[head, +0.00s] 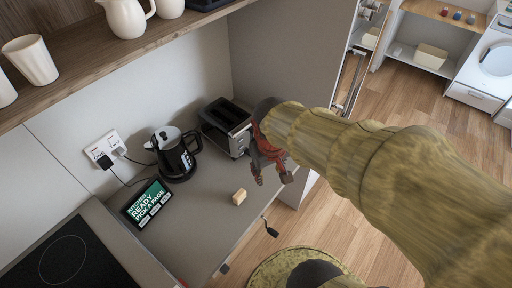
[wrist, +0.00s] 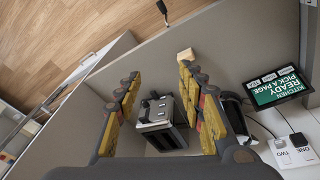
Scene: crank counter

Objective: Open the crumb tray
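The toaster (head: 224,114), black on top with silvery sides, stands at the back of the grey counter against the tall cabinet side. In the wrist view the toaster (wrist: 160,124) shows between and beyond my fingers, with small controls on its near end. I cannot make out the crumb tray as a separate part. My gripper (head: 272,180) is open and empty, above the counter in front of the toaster in the head view. Its two yellow-padded fingers (wrist: 157,74) are spread wide in the wrist view. Part of the toaster's right side is hidden by my gripper.
A black kettle (head: 176,160) stands left of the toaster, with a tablet screen (head: 148,204) and wall socket (head: 103,147) beyond. A small cream block (head: 239,196) lies on the counter (head: 206,212). A dark crank handle (head: 270,229) sticks out at the front edge. A shelf (head: 95,55) overhangs.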

